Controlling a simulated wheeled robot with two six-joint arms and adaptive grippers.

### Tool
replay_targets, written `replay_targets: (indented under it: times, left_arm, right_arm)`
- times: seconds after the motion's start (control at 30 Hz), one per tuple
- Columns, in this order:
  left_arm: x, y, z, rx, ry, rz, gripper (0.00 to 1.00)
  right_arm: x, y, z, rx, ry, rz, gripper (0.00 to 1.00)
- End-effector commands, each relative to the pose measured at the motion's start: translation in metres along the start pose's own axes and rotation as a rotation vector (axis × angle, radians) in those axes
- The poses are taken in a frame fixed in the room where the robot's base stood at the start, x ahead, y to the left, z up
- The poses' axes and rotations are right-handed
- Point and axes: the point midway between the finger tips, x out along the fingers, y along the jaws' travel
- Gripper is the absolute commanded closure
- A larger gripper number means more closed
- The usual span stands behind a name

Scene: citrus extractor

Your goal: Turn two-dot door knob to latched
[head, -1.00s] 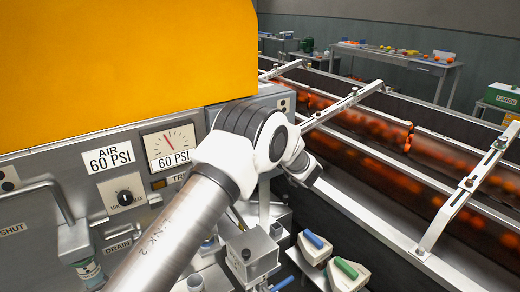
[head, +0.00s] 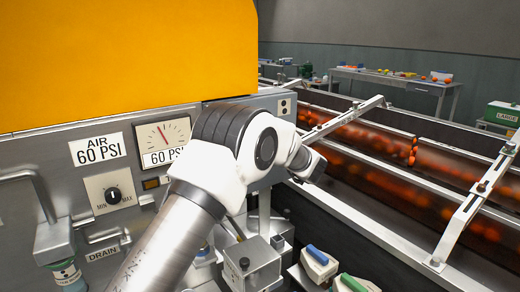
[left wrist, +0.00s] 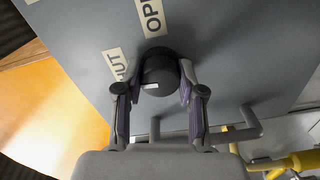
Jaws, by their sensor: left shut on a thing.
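In the left wrist view a round black knob (left wrist: 160,72) with a small white mark on its lower-left side stands on a grey panel (left wrist: 215,50). My left gripper (left wrist: 160,88) is shut on this knob, one finger on each side. Partly covered labels sit beside it: one reading "OPE" (left wrist: 152,18) above and one ending "UT" (left wrist: 117,65) to its left. In the head view a small plate with two dots (head: 284,106) is on the machine's right end. My left arm hides the knob and gripper fingers there. My right gripper is not in view.
The machine's front carries a pressure gauge (head: 162,138), a small dial (head: 113,195) and a bent pipe (head: 35,195) at left. Grey boxes (head: 250,262) and blue- and green-topped blocks (head: 316,262) stand below my arm. A conveyor with oranges (head: 370,150) runs at right.

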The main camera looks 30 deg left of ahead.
Motion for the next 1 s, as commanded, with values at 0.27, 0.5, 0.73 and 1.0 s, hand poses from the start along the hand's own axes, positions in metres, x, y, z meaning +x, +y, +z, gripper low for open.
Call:
replay_targets:
  times: [0.27,0.5,0.73,1.0]
  left_arm:
    - [0.0003,0.0013,0.0002,-0.073,-0.001,0.003,0.96]
    - [0.0003,0.0026,-0.0001,-0.082,-0.001,0.003,0.96]
    - [0.0003,0.0029,-0.0001,-0.082,-0.001,0.003,0.47]
    - [0.0001,0.0015,0.0000,-0.079,-0.001,0.002,0.36]
  right_arm:
    - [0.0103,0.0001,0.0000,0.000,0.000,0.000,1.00]
    - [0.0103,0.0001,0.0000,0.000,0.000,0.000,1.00]
    - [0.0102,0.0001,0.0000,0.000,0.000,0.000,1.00]
    - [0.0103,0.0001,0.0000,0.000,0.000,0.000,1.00]
